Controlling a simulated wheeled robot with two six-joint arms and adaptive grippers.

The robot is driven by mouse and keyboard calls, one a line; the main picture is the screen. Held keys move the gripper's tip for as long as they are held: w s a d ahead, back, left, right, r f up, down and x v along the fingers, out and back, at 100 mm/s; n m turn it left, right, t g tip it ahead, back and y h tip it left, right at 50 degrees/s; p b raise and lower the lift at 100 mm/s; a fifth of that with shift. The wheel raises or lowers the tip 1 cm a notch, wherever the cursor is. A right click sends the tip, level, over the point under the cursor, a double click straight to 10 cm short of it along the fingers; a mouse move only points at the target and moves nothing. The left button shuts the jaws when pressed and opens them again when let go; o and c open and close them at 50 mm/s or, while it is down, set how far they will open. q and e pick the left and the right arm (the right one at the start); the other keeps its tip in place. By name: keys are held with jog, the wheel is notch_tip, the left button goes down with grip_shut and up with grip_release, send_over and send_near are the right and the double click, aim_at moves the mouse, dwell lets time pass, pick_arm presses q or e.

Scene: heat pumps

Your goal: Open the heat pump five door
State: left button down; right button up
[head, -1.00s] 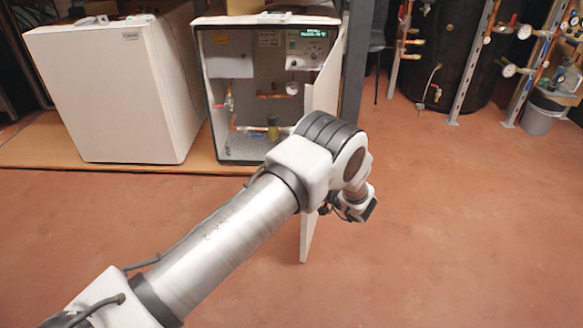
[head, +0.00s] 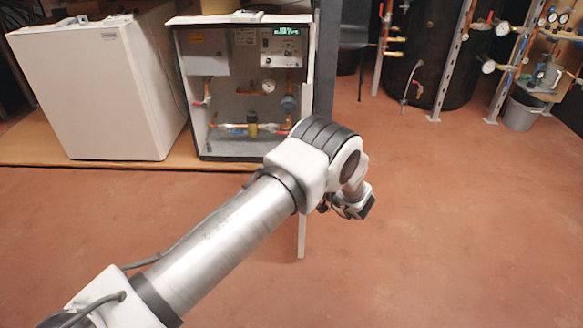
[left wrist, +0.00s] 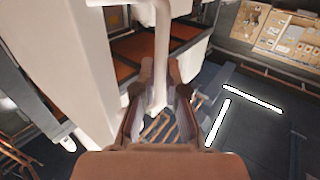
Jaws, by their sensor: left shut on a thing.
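The open heat pump (head: 220,75) stands at the back, left of centre in the head view, with its pipes, gauge and lit display exposed. Its white door (head: 302,238) is swung well out toward me and seen nearly edge-on; my left arm hides much of it. In the left wrist view my left gripper (left wrist: 161,75) is shut on the white door handle (left wrist: 162,45), with a finger on each side of the bar. The pale door panel (left wrist: 75,60) is beside it. In the head view the fingers are hidden behind the wrist. My right gripper is not in view.
A closed white heat pump (head: 100,85) stands to the left on the same wooden platform (head: 30,150). A black tank (head: 430,60), pipe stands and a grey bucket (head: 522,112) are at the back right. The red floor at right is clear.

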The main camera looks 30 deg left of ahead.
pick_arm(q)
jog(key=c, duration=1.6)
grip_release()
jog(key=shift+w+r, duration=0.3)
jog(key=shift+o, duration=0.5)
jog(key=shift+f, duration=0.25)
jog(key=s+d, duration=0.1)
jog(key=d, duration=1)
jog(key=shift+s+d, duration=0.2)
jog(key=shift+d, duration=0.2)
jog(key=shift+a, duration=0.1)
